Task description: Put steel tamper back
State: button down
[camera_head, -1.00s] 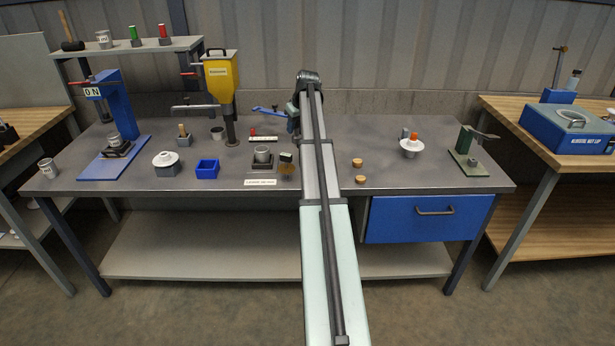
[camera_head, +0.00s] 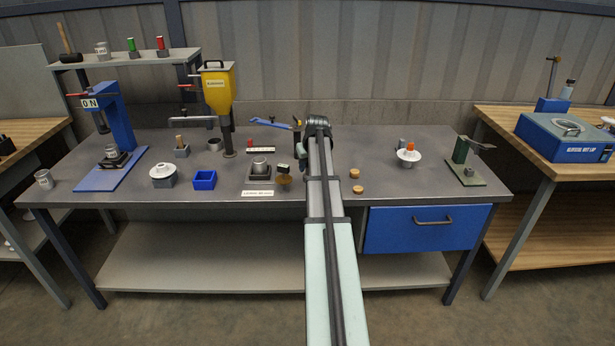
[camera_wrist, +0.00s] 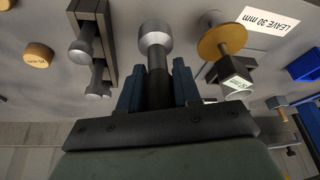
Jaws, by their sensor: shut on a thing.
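The steel tamper (camera_wrist: 155,38) is in my gripper (camera_wrist: 158,88). In the wrist view its round silver head points away from the palm, and its dark shaft sits between the two blue fingers. My gripper is shut on it. A dark rack (camera_wrist: 105,40) with silver-headed tools (camera_wrist: 82,47) stands just left of the tamper, apart from it. In the head view my arm (camera_head: 322,190) reaches over the bench, and it largely hides the gripper, the tamper and the rack.
Cork discs (camera_head: 356,188) lie right of my arm. A blue wrench (camera_head: 270,123) is behind-left.

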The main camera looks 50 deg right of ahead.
aim_at(307, 174)
jog(key=shift+f, duration=2.15)
jog(key=shift+f, duration=0.15)
jog(key=c, duration=0.8)
grip_release()
jog(key=v, duration=1.2)
